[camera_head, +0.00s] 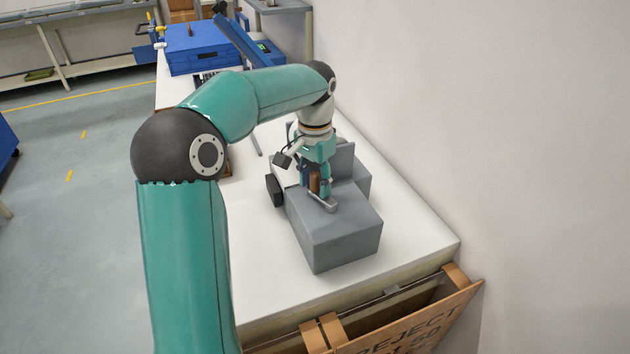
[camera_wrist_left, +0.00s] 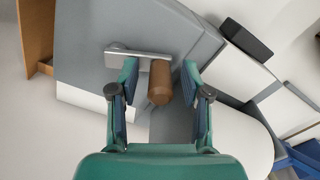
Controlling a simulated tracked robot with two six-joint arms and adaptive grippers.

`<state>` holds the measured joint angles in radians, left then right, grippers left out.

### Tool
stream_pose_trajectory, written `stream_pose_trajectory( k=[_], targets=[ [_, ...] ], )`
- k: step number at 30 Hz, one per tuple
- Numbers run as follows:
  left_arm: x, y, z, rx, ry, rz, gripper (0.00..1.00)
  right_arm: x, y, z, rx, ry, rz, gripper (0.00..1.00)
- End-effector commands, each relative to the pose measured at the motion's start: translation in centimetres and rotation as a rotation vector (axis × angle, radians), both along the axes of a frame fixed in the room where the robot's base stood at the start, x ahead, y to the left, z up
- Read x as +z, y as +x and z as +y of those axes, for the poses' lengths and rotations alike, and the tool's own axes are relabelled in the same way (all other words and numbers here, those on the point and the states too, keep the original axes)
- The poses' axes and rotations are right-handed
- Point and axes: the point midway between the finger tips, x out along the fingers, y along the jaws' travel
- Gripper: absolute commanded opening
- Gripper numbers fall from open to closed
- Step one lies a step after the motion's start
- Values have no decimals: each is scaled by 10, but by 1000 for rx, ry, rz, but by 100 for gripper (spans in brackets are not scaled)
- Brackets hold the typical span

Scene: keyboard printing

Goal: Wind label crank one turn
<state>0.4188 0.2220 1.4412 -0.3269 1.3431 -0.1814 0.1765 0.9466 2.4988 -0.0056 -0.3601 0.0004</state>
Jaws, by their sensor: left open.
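The label machine (camera_head: 335,230) is a grey box on the white table. Its crank has a flat metal arm (camera_head: 326,202) on top and an upright brown handle (camera_head: 314,184). My left gripper (camera_head: 316,190) points down over the crank. In the left wrist view the brown handle (camera_wrist_left: 160,84) stands between the fingers of my left gripper (camera_wrist_left: 160,75), which are open with a gap on the right side. The left finger is close to the handle; I cannot tell if it touches. The metal arm (camera_wrist_left: 140,54) extends left from the handle. My right gripper is not seen.
A black block (camera_head: 274,190) sits on the machine's left side. A blue case (camera_head: 200,48) stands at the table's far end. An open cardboard reject box (camera_head: 430,325) is at the near edge. A wall bounds the right; the table's near right is clear.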

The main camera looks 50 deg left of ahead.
Motion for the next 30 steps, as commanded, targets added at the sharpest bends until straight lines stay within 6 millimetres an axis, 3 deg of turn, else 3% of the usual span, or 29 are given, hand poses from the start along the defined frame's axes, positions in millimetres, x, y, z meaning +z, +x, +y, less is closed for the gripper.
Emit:
stream_pose_trajectory(
  k=[5,14,30],
  targets=[
    [0,0,0,0,0,0,48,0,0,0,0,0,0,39],
    [0,0,0,0,0,0,0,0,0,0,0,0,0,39],
    [3,5,0,-95,0,1,0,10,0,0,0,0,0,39]
  ],
)
